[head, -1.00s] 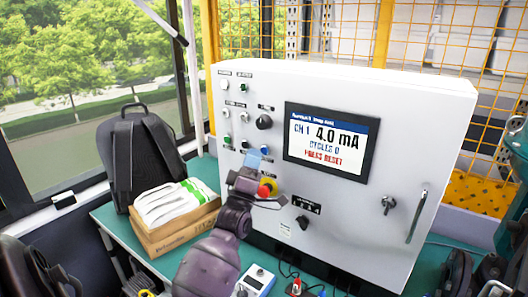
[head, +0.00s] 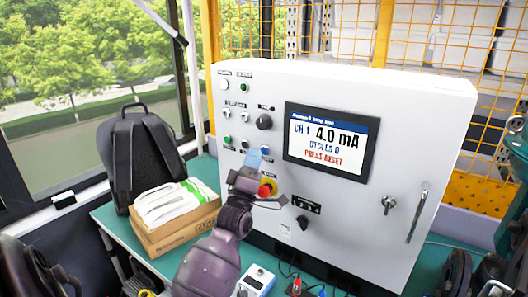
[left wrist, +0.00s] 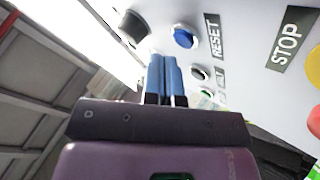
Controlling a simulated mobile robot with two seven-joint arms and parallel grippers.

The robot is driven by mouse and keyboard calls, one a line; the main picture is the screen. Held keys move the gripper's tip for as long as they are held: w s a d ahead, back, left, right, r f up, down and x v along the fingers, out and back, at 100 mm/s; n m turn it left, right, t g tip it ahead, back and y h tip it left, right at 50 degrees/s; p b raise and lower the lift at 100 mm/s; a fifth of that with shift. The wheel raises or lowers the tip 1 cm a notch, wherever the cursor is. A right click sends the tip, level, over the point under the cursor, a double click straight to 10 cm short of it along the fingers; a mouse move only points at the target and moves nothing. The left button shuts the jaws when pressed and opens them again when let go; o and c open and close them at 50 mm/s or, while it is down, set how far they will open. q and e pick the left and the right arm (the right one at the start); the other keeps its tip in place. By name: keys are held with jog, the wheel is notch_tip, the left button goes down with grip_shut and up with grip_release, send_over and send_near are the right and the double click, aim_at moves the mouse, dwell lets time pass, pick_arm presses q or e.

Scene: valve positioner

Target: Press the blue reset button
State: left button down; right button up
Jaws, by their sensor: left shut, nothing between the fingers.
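The blue reset button (head: 266,149) is on the white panel's front, left of the screen. In the left wrist view, the button (left wrist: 183,38) sits beside the RESET label (left wrist: 213,37). My left gripper (head: 254,156) is in front of the panel, just below the button in the picture. Its blue fingers (left wrist: 164,60) are together with nothing between them, and their tips appear just beside the button. The button is uncovered in the wrist view; I cannot tell the exact gap to the panel. My right gripper is not identifiable.
The screen (head: 329,146) reads 4.0 mA, CYCLES 0 and PRESS RESET. A red stop button on yellow (head: 265,190) is just below my left gripper. A black knob (head: 264,121) is above. A box of white cloths (head: 172,210) stands left on the green table.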

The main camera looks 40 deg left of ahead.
pick_arm(q)
jog(key=shift+w, duration=0.35)
pick_arm(e)
jog(key=shift+w+a+r, duration=0.1)
jog(key=shift+w+r, duration=0.25)
jog(key=shift+w, duration=0.15)
jog(key=shift+s+f, duration=0.1)
jog(key=shift+s, duration=0.05)
